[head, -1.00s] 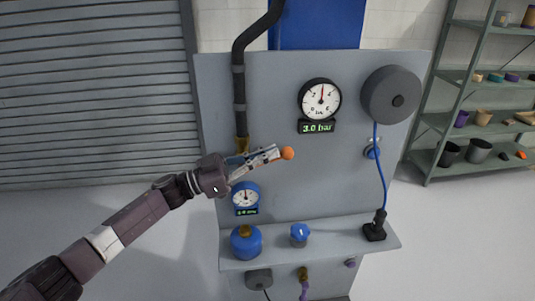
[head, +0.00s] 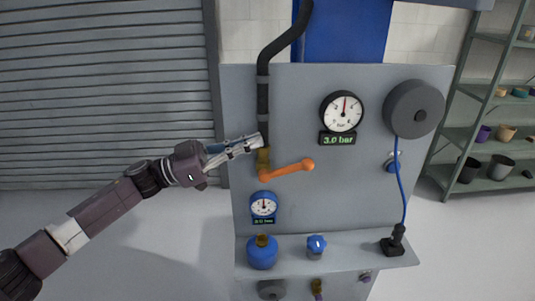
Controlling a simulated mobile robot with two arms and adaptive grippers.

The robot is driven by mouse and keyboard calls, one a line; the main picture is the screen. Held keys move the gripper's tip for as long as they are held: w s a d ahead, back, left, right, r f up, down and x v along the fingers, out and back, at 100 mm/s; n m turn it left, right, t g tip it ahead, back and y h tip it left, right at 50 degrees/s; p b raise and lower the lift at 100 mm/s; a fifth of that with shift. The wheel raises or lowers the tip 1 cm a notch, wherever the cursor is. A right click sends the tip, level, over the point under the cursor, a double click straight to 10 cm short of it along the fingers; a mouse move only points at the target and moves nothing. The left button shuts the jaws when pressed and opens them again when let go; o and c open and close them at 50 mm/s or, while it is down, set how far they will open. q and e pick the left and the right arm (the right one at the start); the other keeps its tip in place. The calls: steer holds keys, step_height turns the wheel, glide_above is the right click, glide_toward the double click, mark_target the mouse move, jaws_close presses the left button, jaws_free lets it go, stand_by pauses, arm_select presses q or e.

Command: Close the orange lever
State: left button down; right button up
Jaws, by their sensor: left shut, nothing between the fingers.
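The orange lever (head: 288,171) is on the brass valve (head: 263,160) at the bottom of the dark pipe. It points right and slightly up, ending in a round orange knob. My left gripper (head: 257,144) is shut and empty, just left of the valve and above the lever's line. Its fingertips overlap the pipe's edge in the picture; I cannot tell whether they touch it. My right gripper does not show.
A large gauge (head: 342,112) reads 3.0 bar. A small blue gauge (head: 263,206) sits below the lever. A ledge (head: 345,250) carries a blue canister (head: 262,253) and a blue-topped knob (head: 316,246). A grey reel (head: 414,109) with a blue cable is at right.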

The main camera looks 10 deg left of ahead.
arm_select(q)
steer(key=m+g+y+b, duration=0.1)
steer(key=g+y+b, duration=0.2)
steer(key=y+b, duration=0.5)
glide_above(282, 171)
steer(key=s, duration=0.1)
step_height(282, 171, down, 2)
steer(key=f, duration=0.3)
steer(key=shift+w+f, duration=0.35)
steer(key=shift+w, duration=0.05)
steer(key=shift+w+f, duration=0.1)
steer(key=shift+f, duration=0.35)
